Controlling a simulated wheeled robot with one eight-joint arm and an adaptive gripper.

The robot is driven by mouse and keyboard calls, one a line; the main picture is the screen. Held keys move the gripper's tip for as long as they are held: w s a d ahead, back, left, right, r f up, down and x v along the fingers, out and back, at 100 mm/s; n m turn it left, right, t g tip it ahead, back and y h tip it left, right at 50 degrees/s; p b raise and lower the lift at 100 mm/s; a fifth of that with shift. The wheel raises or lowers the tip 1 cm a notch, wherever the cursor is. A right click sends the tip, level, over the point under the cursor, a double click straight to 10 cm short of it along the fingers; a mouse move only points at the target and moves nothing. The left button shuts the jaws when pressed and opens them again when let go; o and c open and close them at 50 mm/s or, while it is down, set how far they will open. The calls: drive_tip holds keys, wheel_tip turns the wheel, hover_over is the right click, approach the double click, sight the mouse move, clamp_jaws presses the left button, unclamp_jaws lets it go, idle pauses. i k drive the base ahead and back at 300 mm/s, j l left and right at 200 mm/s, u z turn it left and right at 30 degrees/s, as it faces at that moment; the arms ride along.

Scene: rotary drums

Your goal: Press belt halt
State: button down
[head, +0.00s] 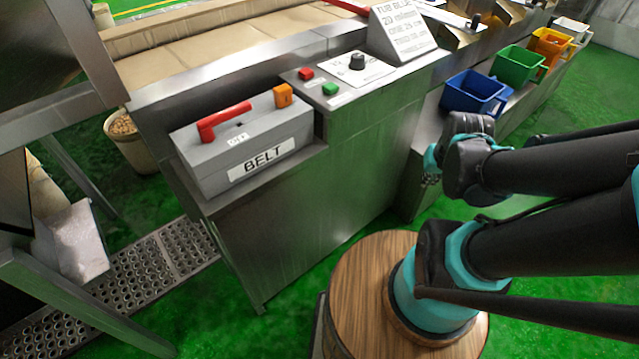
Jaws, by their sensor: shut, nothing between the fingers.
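A grey box labelled BELT (245,150) sits on the left of the steel counter. It carries a red lever (224,120), an orange block (283,95) at its right end and a small white label. Right of it, a sloped panel (345,85) holds a red button (306,73), a green button (330,89) and a black knob (357,60). No marking that reads "halt" is legible. My gripper (432,166) is at the arm's end, right of the counter front and apart from box and buttons. It looks small, shut and empty, partly hidden by my wrist.
A sign (403,32) stands behind the panel. Blue (474,92), green (518,66) and orange (551,46) bins line the right side. A conveyor belt (210,50) runs behind the counter. A perforated step (140,275) lies lower left. The green floor before the counter is partly clear.

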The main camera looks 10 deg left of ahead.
sight(306, 73)
drive_tip(key=i+l+u, duration=0.1)
drive_tip(key=u, duration=0.65)
drive_tip(key=i+l+u, duration=0.1)
drive_tip(key=l+u, duration=0.2)
drive_tip(key=i+l+u, duration=0.1)
drive_tip(key=l+u, duration=0.15)
drive_tip(key=l, duration=0.25)
drive_tip(key=l+u, duration=0.3)
drive_tip(key=l, duration=0.5)
drive_tip(key=i+l, duration=0.1)
drive_tip(key=l, duration=0.4)
